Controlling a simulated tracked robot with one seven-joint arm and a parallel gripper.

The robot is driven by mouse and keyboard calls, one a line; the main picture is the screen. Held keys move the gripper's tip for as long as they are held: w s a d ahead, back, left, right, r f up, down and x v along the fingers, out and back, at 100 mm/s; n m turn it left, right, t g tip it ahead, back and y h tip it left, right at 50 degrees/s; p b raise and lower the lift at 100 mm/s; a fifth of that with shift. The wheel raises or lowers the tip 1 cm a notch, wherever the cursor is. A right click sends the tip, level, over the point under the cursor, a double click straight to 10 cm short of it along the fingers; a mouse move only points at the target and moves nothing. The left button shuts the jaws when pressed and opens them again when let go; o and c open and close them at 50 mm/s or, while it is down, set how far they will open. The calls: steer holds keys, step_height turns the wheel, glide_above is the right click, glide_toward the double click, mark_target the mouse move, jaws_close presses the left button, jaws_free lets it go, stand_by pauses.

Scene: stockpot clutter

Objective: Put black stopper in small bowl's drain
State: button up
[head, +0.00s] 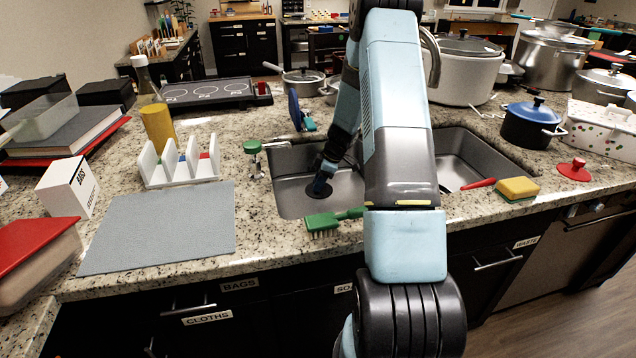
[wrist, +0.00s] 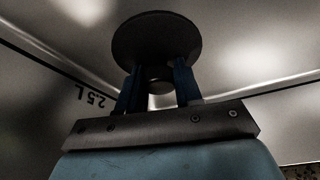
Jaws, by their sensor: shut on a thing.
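My gripper (head: 321,180) reaches down into the left, smaller sink bowl (head: 288,197). It is shut on the black stopper (head: 319,189), a round dark disc that lies beyond the fingertips. In the wrist view the stopper (wrist: 157,42) shows as a disc with a short stem, and my two blue fingers (wrist: 158,88) stand on either side of that stem. The bowl's metal wall carries the mark "2.5 L" in the wrist view. The drain of the small bowl is not visible. I cannot tell whether the stopper touches the bowl floor.
A green brush (head: 322,221) lies on the front rim of the small bowl. A green-topped dispenser (head: 253,150) stands at its left. The larger bowl (head: 465,160) is to the right, with a yellow sponge (head: 517,188) beside it. A grey mat (head: 160,228) covers the left counter.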

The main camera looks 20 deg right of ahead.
steer(key=o, duration=1.1)
